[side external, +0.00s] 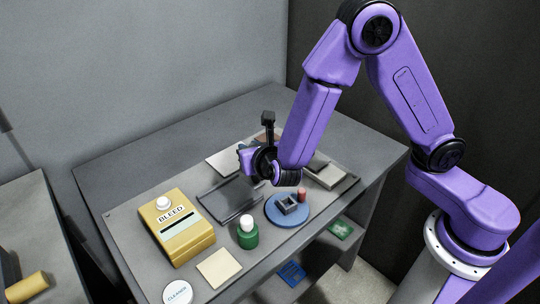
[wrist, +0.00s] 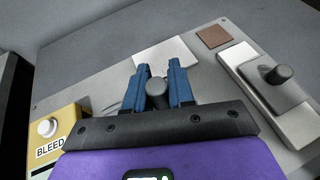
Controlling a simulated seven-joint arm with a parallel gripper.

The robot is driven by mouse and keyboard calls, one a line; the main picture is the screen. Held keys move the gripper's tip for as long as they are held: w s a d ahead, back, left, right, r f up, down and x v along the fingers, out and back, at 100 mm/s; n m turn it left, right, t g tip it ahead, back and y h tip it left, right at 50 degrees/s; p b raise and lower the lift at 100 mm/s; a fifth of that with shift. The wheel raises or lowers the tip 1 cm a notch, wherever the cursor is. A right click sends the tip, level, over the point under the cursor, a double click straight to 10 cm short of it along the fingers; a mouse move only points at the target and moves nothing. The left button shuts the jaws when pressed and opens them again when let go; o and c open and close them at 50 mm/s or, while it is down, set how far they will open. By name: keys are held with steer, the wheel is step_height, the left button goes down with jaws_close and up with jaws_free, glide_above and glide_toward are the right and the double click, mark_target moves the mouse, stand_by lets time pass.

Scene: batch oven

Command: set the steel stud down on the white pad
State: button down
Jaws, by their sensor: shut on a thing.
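My gripper (wrist: 157,72) has two blue fingers, shut on the steel stud (wrist: 157,93), a dark grey cylinder seen between them in the wrist view. The white pad (wrist: 172,50) lies flat beyond the fingertips, partly covered by them. In the side view the white pad (side external: 223,160) is at the back of the bench, left of my gripper (side external: 243,150). The stud cannot be made out there, hidden by the hand. How high the stud is above the bench is hard to tell.
A brown square (wrist: 213,37) lies right of the white pad. A pale block with a dark knob (wrist: 280,74) stands further right. A yellow BLEED box (side external: 178,232), dark tray (side external: 218,205), green bottle (side external: 247,237), blue round dish (side external: 289,218) and cream pad (side external: 220,268) occupy the front.

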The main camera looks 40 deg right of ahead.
steer(key=w+d+m+h, duration=0.1)
steer(key=w, duration=0.8)
steer(key=m+h, duration=0.1)
steer(key=h, duration=0.1)
glide_above(232, 154)
steer(key=shift+d+f+g, duration=0.15)
steer(key=shift+f+g, duration=0.15)
steer(key=shift+f, duration=0.05)
steer(key=shift+f, duration=3.4)
steer(key=shift+f, duration=0.6)
steer(key=c, duration=0.9)
jaws_free()
steer(key=shift+y, duration=0.3)
steer(key=v, duration=1.7)
steer(key=shift+s+a+r, duration=0.1)
steer(key=shift+s+a, duration=0.05)
steer(key=shift+a, duration=0.05)
